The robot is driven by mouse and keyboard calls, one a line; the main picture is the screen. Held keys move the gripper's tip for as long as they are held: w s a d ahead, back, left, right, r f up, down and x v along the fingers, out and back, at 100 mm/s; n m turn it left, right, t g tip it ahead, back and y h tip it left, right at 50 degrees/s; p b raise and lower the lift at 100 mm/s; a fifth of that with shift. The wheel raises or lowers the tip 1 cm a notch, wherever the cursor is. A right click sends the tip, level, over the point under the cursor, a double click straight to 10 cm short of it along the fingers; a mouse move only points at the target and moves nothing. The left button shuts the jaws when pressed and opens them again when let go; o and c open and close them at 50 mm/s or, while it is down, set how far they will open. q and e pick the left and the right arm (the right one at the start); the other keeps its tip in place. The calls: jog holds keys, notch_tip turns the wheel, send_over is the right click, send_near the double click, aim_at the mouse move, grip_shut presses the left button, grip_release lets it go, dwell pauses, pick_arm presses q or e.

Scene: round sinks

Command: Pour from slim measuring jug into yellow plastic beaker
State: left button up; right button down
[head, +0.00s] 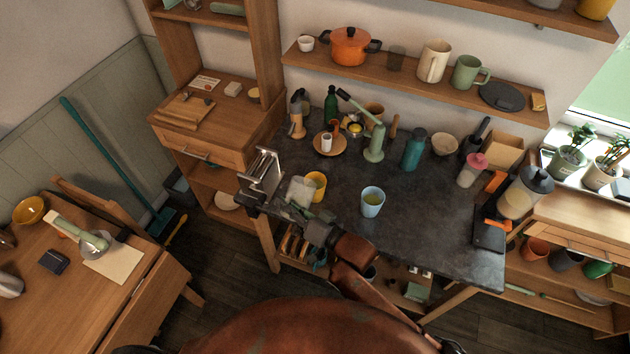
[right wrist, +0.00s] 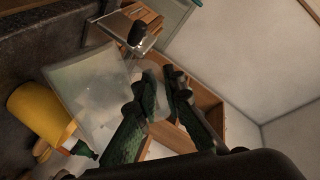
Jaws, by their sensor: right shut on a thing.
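The slim measuring jug (head: 300,190) is clear and see-through, above the near left part of the dark worktop. My right gripper (head: 301,211) is shut on it; in the right wrist view the jug (right wrist: 88,84) extends left from between the green fingers (right wrist: 158,88). The yellow plastic beaker (head: 318,183) stands upright just right of the jug in the head view, partly hidden by it. In the right wrist view the beaker (right wrist: 36,110) is at the left, close to the jug. I cannot tell the jug's exact tilt or contents. My left gripper is not in view.
A metal grater-like stand (head: 262,174) is close on the left. The worktop's front right is mostly clear.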

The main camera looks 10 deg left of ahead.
jog(key=shift+w+f, duration=0.1)
jog(key=shift+s+a+f+n, duration=0.1)
jog(key=shift+s+f+n, duration=0.1)
jog(key=shift+f+n, duration=0.2)
jog(key=s+a+f+n+t+y, duration=0.1)
jog(key=s+a+f+n, duration=0.1)
jog(key=s+f+n, duration=0.2)
jog(key=shift+s+f+n, duration=0.3)
jog(key=shift+f+n, duration=1.1)
jog(key=shift+f, duration=0.65)
